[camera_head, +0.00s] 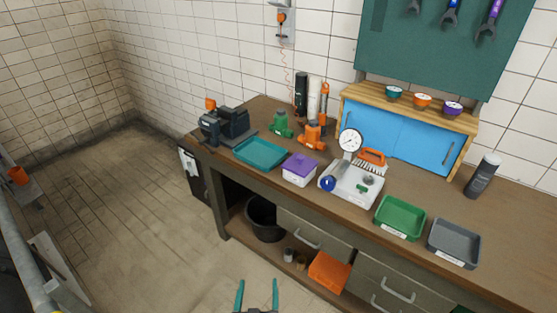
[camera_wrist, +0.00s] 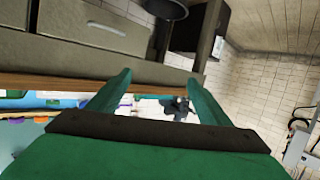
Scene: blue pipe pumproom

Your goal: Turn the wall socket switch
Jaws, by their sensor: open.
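The wall socket (camera_head: 281,20) is a pale box with an orange part on it, on the white tiled wall at the top of the head view. A red coiled cord hangs below it. The switch itself is too small to make out. My gripper (camera_head: 257,285) has green fingers, is open and empty, and is at the bottom of the head view, in front of the workbench and far from the socket. In the wrist view, the open fingers (camera_wrist: 158,82) have nothing between them that they touch. A grey wall box with cables (camera_wrist: 298,147) shows at the right edge there, possibly the socket.
The workbench (camera_head: 405,262) stands between my gripper and the wall. It carries a pump, orange and green valves, a dial gauge, trays and bottles. A blue cabinet (camera_head: 400,135) stands at the back right. The floor (camera_head: 130,205) to the left is clear.

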